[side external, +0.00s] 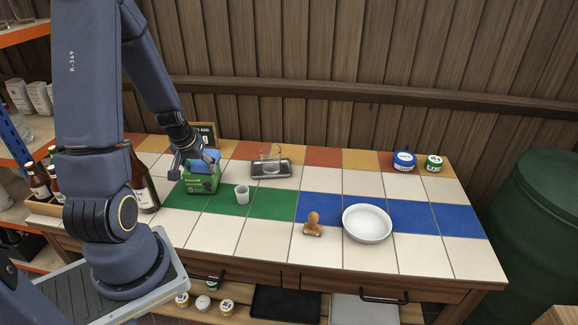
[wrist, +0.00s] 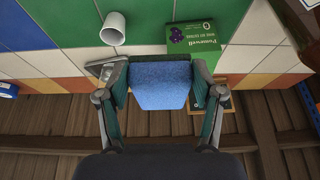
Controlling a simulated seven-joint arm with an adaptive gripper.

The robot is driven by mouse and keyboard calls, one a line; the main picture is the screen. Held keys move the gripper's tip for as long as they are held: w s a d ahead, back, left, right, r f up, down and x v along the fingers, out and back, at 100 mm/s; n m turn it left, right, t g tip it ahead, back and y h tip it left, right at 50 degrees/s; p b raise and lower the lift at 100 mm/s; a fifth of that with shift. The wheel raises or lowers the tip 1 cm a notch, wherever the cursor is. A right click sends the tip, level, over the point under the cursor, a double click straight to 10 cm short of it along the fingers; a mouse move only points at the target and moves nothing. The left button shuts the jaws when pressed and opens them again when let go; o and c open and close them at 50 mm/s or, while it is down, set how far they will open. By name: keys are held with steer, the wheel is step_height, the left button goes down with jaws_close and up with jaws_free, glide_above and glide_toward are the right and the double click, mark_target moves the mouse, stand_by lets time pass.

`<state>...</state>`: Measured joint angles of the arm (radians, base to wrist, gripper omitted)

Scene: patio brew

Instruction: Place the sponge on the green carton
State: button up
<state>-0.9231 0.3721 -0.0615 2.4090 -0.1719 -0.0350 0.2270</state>
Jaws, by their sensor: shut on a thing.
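My gripper (side external: 188,162) is shut on a blue sponge (wrist: 160,84), with a finger on each side of it in the wrist view. In the side view the sponge (side external: 210,156) shows right at the top of the green carton (side external: 202,183). I cannot tell whether they touch. The carton stands upright on the tiles; in the wrist view the carton (wrist: 209,42) lies beyond the sponge and to its right, partly covered by the sponge and a finger.
A white cup (side external: 242,194) stands just right of the carton. A brown bottle (side external: 146,192) is close on the left, and a small framed sign (side external: 205,132) stands behind. A stamp (side external: 313,225) and white bowl (side external: 367,223) are farther right.

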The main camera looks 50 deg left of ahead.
steer(key=s+a+r+n+g, duration=0.1)
steer(key=s+r+n, duration=0.35)
steer(key=s, duration=0.25)
steer(key=shift+m+g+y, duration=0.25)
steer(key=shift+g+y, duration=0.05)
steer(key=shift+y, duration=0.1)
steer(key=w+a+f, duration=0.2)
steer(key=w+a, duration=0.1)
steer(key=w+a+f, duration=0.5)
steer(key=w+a, duration=0.1)
steer(key=shift+w+f, duration=0.15)
steer(key=shift+f, duration=0.05)
steer(key=shift+w+a+f, duration=0.15)
steer(key=shift+f, duration=0.1)
steer(key=shift+w+a+f, duration=0.1)
steer(key=shift+a+f, duration=0.05)
steer(key=shift+f, duration=1.55)
steer(key=o, duration=0.7)
steer(key=shift+f, duration=0.1)
steer(key=shift+o, duration=0.2)
